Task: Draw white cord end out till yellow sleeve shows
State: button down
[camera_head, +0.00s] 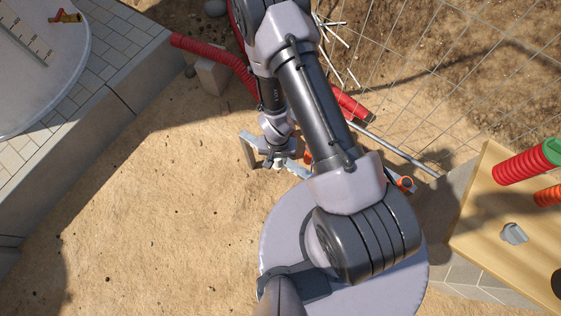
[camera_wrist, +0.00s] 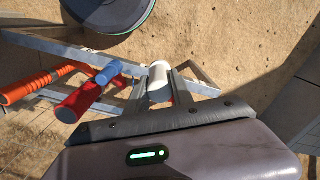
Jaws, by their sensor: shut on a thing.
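In the wrist view, a white cylindrical piece (camera_wrist: 159,82), which looks like the white cord end, sits between the grey fingers of my gripper (camera_wrist: 160,92). The fingers are shut on it. No yellow sleeve shows on the visible part; its far side and lower end are hidden by the fingers.
Beside the white piece are a blue end (camera_wrist: 108,73), a red piece with a blue end (camera_wrist: 78,102) and an orange piece (camera_wrist: 30,87) on grey rails (camera_wrist: 80,50). A wooden board (camera_head: 480,225) with red tubing (camera_head: 525,163) stands right. Open sand (camera_head: 150,210) lies left.

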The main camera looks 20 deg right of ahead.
jog(key=w+d+f+b, duration=0.1)
jog(key=w+d+b, duration=0.1)
jog(key=w, duration=0.9)
jog(key=shift+d+b, duration=0.25)
jog(key=shift+b, duration=0.3)
